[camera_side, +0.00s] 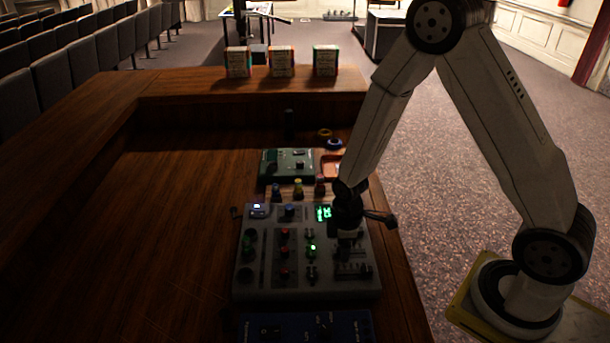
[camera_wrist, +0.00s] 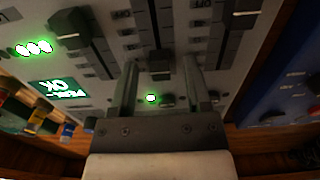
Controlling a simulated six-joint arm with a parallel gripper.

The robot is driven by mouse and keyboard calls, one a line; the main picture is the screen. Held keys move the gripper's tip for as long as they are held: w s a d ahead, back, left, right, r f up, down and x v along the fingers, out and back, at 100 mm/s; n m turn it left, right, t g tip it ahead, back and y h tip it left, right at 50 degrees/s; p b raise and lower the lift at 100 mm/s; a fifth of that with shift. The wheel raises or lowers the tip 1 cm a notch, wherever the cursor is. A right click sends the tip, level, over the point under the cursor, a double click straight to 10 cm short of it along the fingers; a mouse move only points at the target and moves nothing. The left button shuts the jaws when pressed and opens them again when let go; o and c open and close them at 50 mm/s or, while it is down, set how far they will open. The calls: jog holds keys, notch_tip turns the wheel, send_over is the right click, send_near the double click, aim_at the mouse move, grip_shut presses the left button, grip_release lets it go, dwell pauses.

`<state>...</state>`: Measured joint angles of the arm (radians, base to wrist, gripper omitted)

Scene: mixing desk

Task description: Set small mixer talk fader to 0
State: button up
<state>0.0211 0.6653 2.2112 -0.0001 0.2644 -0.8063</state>
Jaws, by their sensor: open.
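A grey mixer (camera_side: 300,285) lies on the wooden desk, with knobs, lit buttons, a green display and dark faders at its right side. My gripper (camera_side: 347,250) is over that right side, pointing down. In the wrist view my gripper (camera_wrist: 160,75) is open, its two fingers on either side of a dark fader cap (camera_wrist: 160,65); I cannot tell if they touch it. Another fader cap (camera_wrist: 70,25) is at the upper left. Fader labels are too blurred to identify the talk fader. In the side view my gripper partly hides the faders.
A blue panel (camera_side: 345,325) lies in front of the grey mixer; it also shows in the wrist view (camera_wrist: 285,75). Behind are small coloured bottles (camera_side: 298,189), a green device (camera_side: 288,163) and an orange tray (camera_side: 329,167). The desk at left is clear.

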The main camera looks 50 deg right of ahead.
jog(key=shift+r, duration=3.9)
jog(key=shift+r, duration=0.1)
jog(key=s+r+m+t, duration=0.2)
jog(key=s+r+m, duration=0.3)
jog(key=m, duration=0.4)
jog(key=shift+s+a+r+t, duration=0.25)
jog(key=shift+a+r+t, duration=0.1)
jog(key=shift+r, duration=0.3)
